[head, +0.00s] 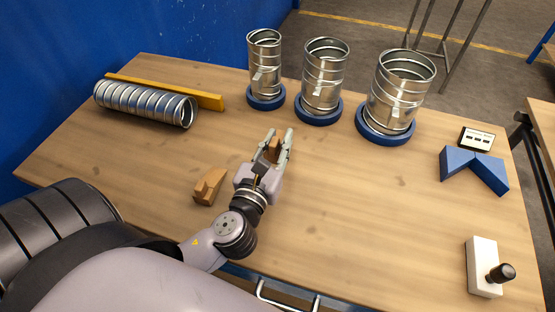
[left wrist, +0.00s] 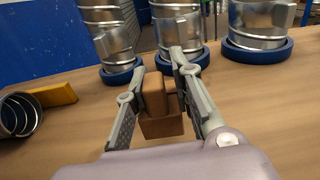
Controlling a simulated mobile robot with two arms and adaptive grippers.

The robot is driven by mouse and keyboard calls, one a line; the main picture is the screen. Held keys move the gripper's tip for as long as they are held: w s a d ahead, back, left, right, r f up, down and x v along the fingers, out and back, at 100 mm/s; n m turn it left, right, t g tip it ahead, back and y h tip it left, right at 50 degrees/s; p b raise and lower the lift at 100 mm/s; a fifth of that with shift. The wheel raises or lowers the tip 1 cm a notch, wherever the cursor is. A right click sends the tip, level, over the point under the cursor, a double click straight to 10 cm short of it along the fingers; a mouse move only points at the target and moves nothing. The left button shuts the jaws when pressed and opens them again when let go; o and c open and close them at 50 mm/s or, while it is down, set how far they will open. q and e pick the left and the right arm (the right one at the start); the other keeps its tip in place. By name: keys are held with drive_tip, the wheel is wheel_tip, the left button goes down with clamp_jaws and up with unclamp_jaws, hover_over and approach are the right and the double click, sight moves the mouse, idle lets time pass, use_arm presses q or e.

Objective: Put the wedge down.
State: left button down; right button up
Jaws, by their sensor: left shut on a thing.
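A brown wooden wedge (left wrist: 155,95) is between the fingers of my left gripper (head: 280,142), which is shut on it. In the head view the held wedge (head: 273,151) shows only in part between the fingers, over the middle of the table. I cannot tell whether it touches the table top. A second brown wooden wedge-like block (head: 209,187) lies on the table to the left of my left gripper. Another brown block (left wrist: 160,124) shows just below the fingers in the left wrist view; whether it is part of the held wedge is unclear. My right gripper is not in view.
Metal duct pieces stand on blue round bases (head: 318,112) behind the gripper. A spiral duct (head: 145,103) lies at the left by a yellow bar (head: 170,90). A blue angled block (head: 473,168) and a white box with a black knob (head: 484,267) are at right. The table (head: 350,210) is clear between.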

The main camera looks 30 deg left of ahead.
sight(278, 156)
use_arm(q)
drive_tip(key=shift+f+b, duration=0.7)
drive_tip(key=shift+f, duration=1.75)
drive_tip(key=shift+f, duration=0.1)
drive_tip(key=c, duration=1.9)
unclamp_jaws()
drive_tip(key=shift+f, duration=0.1)
drive_tip(key=o, duration=0.5)
